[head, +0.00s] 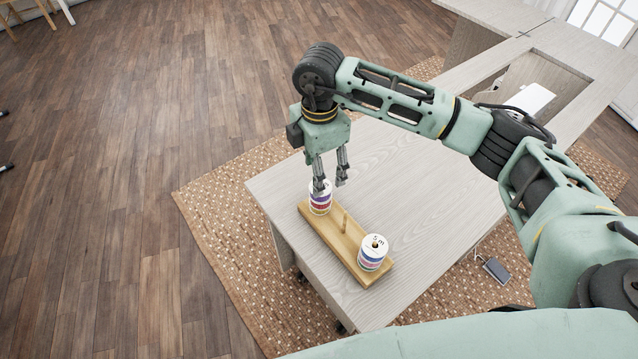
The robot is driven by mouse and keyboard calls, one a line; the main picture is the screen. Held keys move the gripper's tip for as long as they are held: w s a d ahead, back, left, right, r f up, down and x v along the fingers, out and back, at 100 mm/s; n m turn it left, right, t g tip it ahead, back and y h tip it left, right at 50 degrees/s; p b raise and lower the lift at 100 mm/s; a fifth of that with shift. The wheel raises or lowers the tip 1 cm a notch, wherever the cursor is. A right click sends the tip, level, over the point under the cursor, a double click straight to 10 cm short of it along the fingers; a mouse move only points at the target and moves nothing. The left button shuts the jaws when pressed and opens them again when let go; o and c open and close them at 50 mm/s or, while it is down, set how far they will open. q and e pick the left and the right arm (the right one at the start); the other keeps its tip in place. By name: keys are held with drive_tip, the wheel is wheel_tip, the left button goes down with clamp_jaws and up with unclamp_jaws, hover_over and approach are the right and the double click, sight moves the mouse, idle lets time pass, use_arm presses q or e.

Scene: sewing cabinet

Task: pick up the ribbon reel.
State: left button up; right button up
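A ribbon reel (320,203) with white ends and coloured ribbon bands stands upright at the far end of a wooden peg stand (349,249). A second, similar reel (371,254) stands at the near end, with a wooden peg showing in its centre. My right gripper (330,187) points down at the far reel. Its two fingers are apart. One finger overlaps the top of that reel and the other is beside it to the right; I cannot tell whether they touch it. My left gripper is not in view.
A bare peg (344,222) rises between the reels. The stand lies along the left edge of the pale wooden cabinet top (420,215), which is clear to the right of it. A dark flat device (496,271) lies on the woven rug (240,225).

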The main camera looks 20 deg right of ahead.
sight(327, 195)
wheel_tip(327, 195, down, 4)
drive_tip(key=shift+s+d+r+p, duration=0.1)
drive_tip(key=shift+r+p, duration=0.1)
drive_tip(key=shift+p, duration=0.6)
drive_tip(key=shift+f, duration=0.85)
drive_tip(key=shift+c, duration=1.4)
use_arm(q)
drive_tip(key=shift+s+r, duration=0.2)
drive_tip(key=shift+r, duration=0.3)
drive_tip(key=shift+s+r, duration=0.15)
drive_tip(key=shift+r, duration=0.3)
use_arm(e)
drive_tip(key=c, duration=0.8)
